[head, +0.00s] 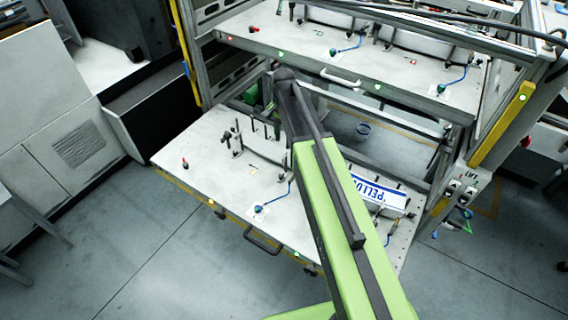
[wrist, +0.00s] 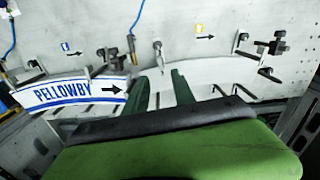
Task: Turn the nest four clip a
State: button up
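In the wrist view my gripper (wrist: 162,84) shows two dark green fingers standing apart, with a gap between them. A blank white curved plate (wrist: 215,75) lies beyond the fingers. Dark clips stand along it: a small upright one (wrist: 158,52) above the gap, and another (wrist: 242,42) at the right. A dark clip (wrist: 110,57) also stands at the right end of the blue-lettered PELLOWBY plate (wrist: 62,92). No nest number is readable, so I cannot tell which clip is nest four clip a. In the head view my arm hides part of the pulled-out shelf (head: 205,155).
The PELLOWBY plate also shows right of my arm in the head view (head: 378,193). A yellow post (head: 503,125) and a lift control box (head: 462,192) stand at the right. Open floor (head: 130,240) lies in front.

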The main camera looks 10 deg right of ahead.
aim_at(284, 157)
notch_tip(284, 157, down, 11)
jog(key=b, duration=0.9)
jog(key=shift+r, duration=0.3)
grip_shut()
jog(key=shift+d, duration=0.15)
